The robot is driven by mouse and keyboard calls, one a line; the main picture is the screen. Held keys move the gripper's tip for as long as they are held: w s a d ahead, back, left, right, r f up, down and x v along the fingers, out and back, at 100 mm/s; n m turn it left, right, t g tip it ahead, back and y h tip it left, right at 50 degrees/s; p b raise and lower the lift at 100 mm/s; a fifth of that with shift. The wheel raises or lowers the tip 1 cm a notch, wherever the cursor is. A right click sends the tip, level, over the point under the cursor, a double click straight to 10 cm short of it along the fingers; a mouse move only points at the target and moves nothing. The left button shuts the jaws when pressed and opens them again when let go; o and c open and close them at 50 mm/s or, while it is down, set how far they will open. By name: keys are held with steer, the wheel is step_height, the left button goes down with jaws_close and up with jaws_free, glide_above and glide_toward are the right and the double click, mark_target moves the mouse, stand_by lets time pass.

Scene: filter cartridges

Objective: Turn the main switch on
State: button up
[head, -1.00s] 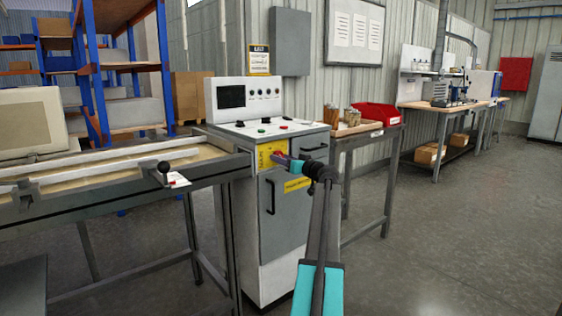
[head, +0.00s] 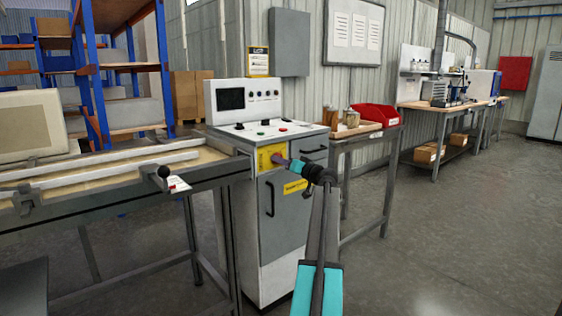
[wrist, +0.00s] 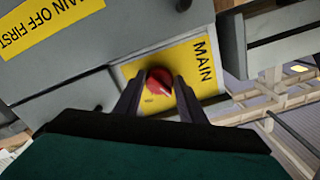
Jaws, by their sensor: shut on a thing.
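The main switch (wrist: 158,82) is a red rotary knob on a yellow plate (wrist: 205,75) marked MAIN in the wrist view. In the head view the yellow plate (head: 265,157) is on the upper front of the grey control cabinet (head: 262,225), and my gripper covers most of the knob. My gripper (wrist: 160,95) is shut on the red knob, with one dark finger on each side of it. In the head view my gripper (head: 283,162) reaches the plate from the right.
A console panel with a dark screen (head: 231,97) and buttons tops the cabinet. A workbench (head: 90,190) adjoins on the left. A side table (head: 362,134) with a red bin (head: 376,115) stands on the right. The floor at right is clear.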

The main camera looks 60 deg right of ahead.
steer(key=shift+w+a+r+m+p, duration=0.1)
steer(key=shift+r+m+p, duration=0.05)
steer(key=shift+m+p, duration=2)
steer(key=shift+w+r+m+p, duration=0.1)
steer(key=shift+r+m+p, duration=0.1)
steer(key=shift+m+p, duration=1.9)
steer(key=shift+a+r+m+p, duration=0.15)
steer(key=shift+m+p, duration=1.05)
steer(key=shift+m, duration=1.85)
steer(key=shift+d, duration=0.1)
steer(key=o, duration=1)
steer(key=shift+f, duration=0.1)
steer(key=shift+o, duration=0.2)
steer(key=shift+s, duration=0.1)
steer(key=shift+f, duration=0.1)
